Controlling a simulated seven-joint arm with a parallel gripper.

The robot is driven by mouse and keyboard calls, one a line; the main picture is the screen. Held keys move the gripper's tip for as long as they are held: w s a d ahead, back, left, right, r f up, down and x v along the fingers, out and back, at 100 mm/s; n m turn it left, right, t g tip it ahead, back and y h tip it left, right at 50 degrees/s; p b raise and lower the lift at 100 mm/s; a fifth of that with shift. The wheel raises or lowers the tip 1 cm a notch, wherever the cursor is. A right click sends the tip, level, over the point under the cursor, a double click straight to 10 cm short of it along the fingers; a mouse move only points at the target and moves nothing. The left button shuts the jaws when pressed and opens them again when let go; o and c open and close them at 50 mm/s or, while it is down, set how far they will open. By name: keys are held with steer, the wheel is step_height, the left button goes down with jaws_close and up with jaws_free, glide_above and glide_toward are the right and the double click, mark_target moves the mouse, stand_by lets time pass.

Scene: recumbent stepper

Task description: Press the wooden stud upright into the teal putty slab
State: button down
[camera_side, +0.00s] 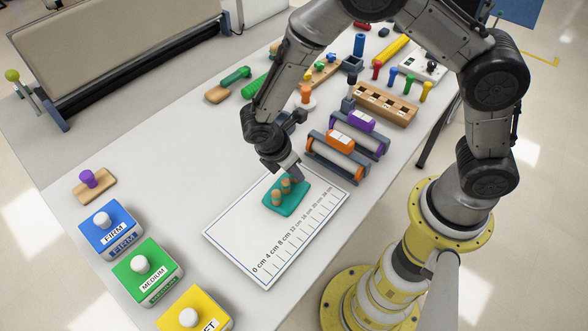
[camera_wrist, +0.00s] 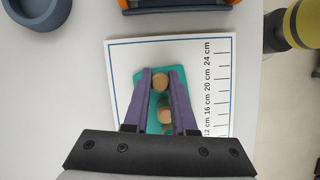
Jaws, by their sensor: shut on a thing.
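The teal putty slab (camera_side: 272,207) lies on a white measuring mat (camera_side: 236,234); it also shows in the wrist view (camera_wrist: 139,84). My gripper (camera_side: 296,174) is at the slab's far end, pointing down. In the wrist view, my gripper (camera_wrist: 160,78) is shut on a round wooden stud (camera_wrist: 160,82) near its fingertips. Two more wooden studs stand in the slab; one (camera_wrist: 165,115) shows between the fingers, the other (camera_wrist: 167,130) is partly covered by the gripper body. The fingers hide the held stud's lower end, so I cannot tell how deep it sits.
Orange and purple rollers in grey stands (camera_side: 337,153) are close behind the mat. FIRM blue (camera_side: 110,229), MEDIUM green (camera_side: 147,269) and yellow (camera_side: 194,312) blocks stand at the front left. A wooden peg rack (camera_side: 385,104) is further back.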

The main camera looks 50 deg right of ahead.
steer(key=shift+s+f, duration=0.2)
steer(key=c, duration=0.7)
jaws_free()
steer(key=shift+w+r, duration=0.1)
steer(key=shift+o, duration=0.2)
steer(key=shift+r, duration=0.1)
steer(key=s+d+r+v, duration=0.1)
steer(key=d+v, duration=0.1)
steer(key=v, duration=1.8)
steer(key=shift+w+d, duration=0.2)
steer(key=shift+w, duration=0.25)
